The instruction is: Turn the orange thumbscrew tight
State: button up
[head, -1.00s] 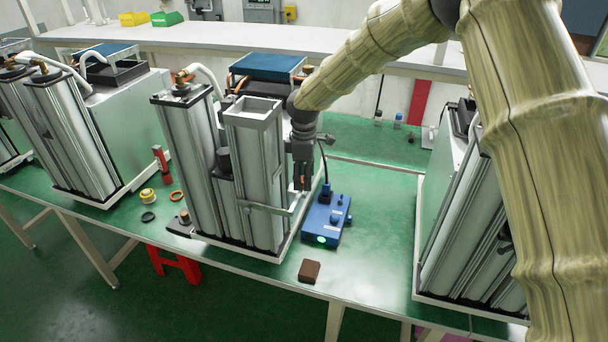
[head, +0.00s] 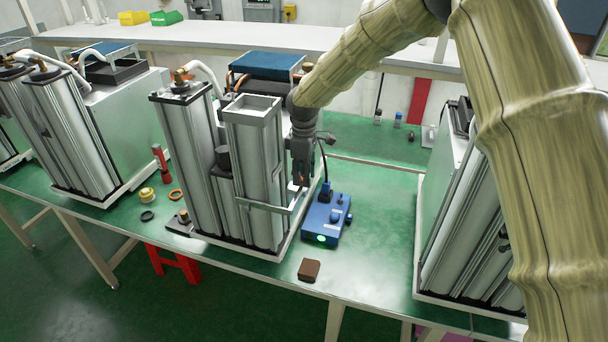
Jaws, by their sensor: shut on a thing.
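My gripper (head: 302,181) points down at the right side of the middle sieve column unit. Its fingers are shut on the orange thumbscrew (head: 302,179), of which only a speck of orange shows between them. The thumbscrew is at the right end of a silver clamp bar (head: 270,208) that runs across the front of the open-topped square column (head: 252,150). The fingers hide most of the thumbscrew, so how far it is screwed in cannot be told.
A blue box (head: 327,218) with a lit green spot and a cable stands just right of the column. A brown block (head: 309,270) lies near the table's front edge. An orange ring (head: 176,195) and a yellow roll (head: 147,195) lie to the left. Another column unit (head: 465,220) stands at right.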

jog(key=o, duration=1)
jog(key=shift+r, duration=0.1)
notch_tip(320, 180, up, 12)
jog(key=shift+f, duration=0.1)
